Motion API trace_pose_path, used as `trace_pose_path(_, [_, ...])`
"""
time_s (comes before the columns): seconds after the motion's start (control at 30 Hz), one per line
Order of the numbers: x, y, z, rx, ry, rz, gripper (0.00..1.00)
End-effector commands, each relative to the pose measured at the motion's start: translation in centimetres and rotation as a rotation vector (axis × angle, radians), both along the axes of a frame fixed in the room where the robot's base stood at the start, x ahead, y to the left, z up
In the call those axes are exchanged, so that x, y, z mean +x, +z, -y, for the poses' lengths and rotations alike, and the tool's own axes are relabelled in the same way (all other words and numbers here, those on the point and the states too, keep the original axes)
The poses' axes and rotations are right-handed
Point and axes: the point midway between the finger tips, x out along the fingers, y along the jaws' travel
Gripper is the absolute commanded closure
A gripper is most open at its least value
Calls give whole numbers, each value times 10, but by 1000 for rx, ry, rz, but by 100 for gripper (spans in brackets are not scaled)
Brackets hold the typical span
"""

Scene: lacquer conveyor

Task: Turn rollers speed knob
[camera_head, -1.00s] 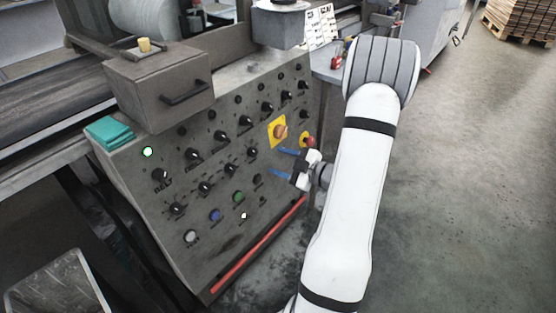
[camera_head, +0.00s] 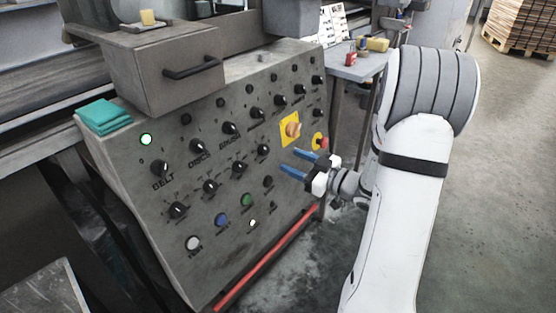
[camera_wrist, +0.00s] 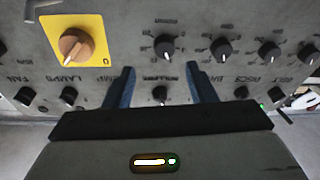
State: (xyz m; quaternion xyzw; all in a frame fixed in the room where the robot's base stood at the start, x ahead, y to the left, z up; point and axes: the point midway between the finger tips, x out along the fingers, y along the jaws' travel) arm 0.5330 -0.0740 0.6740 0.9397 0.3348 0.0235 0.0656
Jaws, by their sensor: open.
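The sloped grey control panel (camera_head: 215,240) carries several black knobs. The rollers knob (camera_wrist: 160,93) shows between my fingers in the wrist view, under an upside-down label that seems to read ROLLERS. In the head view, the fourth knob from the left in the upper row (camera_head: 255,113) appears to be the same one; its label is too small to read. My gripper (camera_head: 291,161) is open and empty, its blue fingers pointing at the panel, lower and to the right of that knob. In the wrist view, the fingers (camera_wrist: 162,88) lie either side of the knob, apparently not touching it.
An orange rotary switch on a yellow plate (camera_head: 291,130) and a red button (camera_head: 319,141) are near my fingers. A grey box with a handle (camera_head: 165,72) juts out above the panel's left part. Teal cloths (camera_head: 103,116) lie at the left. Open floor is on the right.

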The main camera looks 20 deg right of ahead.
Motion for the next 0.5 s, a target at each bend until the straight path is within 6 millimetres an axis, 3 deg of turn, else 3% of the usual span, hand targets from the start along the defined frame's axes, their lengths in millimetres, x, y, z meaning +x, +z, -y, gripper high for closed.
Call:
trace_pose_path(0.23, [32, -1, -37, -2, 24, 2, 49])
trace_pose_path(0.5, [52, 0, -56, -2, 27, 2, 49])
